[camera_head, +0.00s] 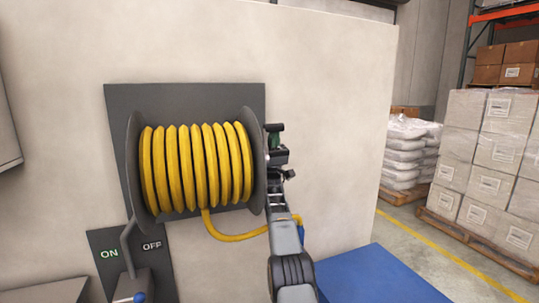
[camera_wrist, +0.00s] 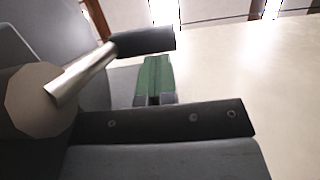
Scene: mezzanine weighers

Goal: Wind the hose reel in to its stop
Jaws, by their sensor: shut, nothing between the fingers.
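The hose reel (camera_head: 258,175) stands against a dark backplate on the pale wall, with several turns of yellow hose (camera_head: 197,165) on its drum. A loose end of hose hangs below and runs right to a blue end piece (camera_head: 301,234), partly behind my arm. In the wrist view, the crank shows as a metal rod (camera_wrist: 80,76) from a round hub (camera_wrist: 38,100) to a black grip (camera_wrist: 143,41). My gripper (camera_head: 276,141) is at the reel's right side. Its green fingers (camera_wrist: 155,62) are shut and empty, tips close beside the grip; I cannot tell whether they touch.
An ON/OFF panel (camera_head: 103,240) with a lever (camera_head: 127,247) is below the reel at left. A blue surface (camera_head: 380,277) lies at lower right. Pallets with cartons (camera_head: 490,150) and white sacks (camera_head: 405,150) stand farther back right, beyond open floor.

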